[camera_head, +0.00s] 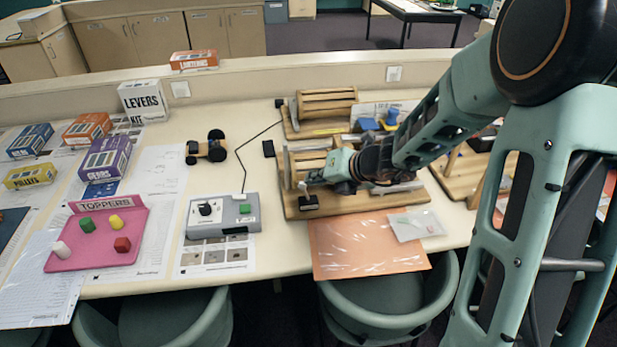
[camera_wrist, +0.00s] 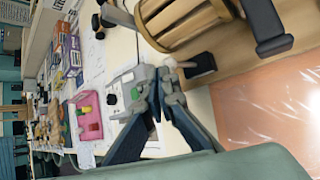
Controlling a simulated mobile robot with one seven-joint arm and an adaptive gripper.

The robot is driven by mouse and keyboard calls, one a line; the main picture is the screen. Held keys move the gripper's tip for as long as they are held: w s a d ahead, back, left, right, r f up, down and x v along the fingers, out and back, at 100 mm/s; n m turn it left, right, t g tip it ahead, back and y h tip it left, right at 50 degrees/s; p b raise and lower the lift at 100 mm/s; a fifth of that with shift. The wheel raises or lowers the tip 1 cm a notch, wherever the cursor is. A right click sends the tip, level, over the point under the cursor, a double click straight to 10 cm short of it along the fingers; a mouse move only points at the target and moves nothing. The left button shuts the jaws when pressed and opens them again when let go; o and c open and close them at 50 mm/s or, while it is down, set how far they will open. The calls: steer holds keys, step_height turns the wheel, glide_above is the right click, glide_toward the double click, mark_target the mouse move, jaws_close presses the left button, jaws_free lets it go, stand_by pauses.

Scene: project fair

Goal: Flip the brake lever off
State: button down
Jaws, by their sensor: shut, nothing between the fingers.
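The brake lever appears to be the small pale-tipped lever on a black block (camera_head: 308,201) at the front left corner of a wooden board (camera_head: 380,201) that carries a slatted wooden drum. In the wrist view the black block (camera_wrist: 201,65) lies just beyond my fingertips, and its pale lever (camera_wrist: 184,64) points toward them. My gripper (camera_head: 312,179) is shut and empty, just above and beside the block; its fingers (camera_wrist: 160,76) also show in the wrist view. The fingertips are very close to the lever; I cannot tell whether they touch it. My gripper partly covers the drum.
A grey control box (camera_head: 223,227) with a black knob and green button stands left of the board. An orange sheet (camera_head: 365,252) lies in front. Behind stands a second drum board (camera_head: 322,125). A pink toppers tray (camera_head: 90,258) is at the left.

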steer(key=p+v, duration=0.1)
steer(key=v, duration=1)
steer(key=shift+d, duration=0.3)
steer(key=shift+f, duration=0.1)
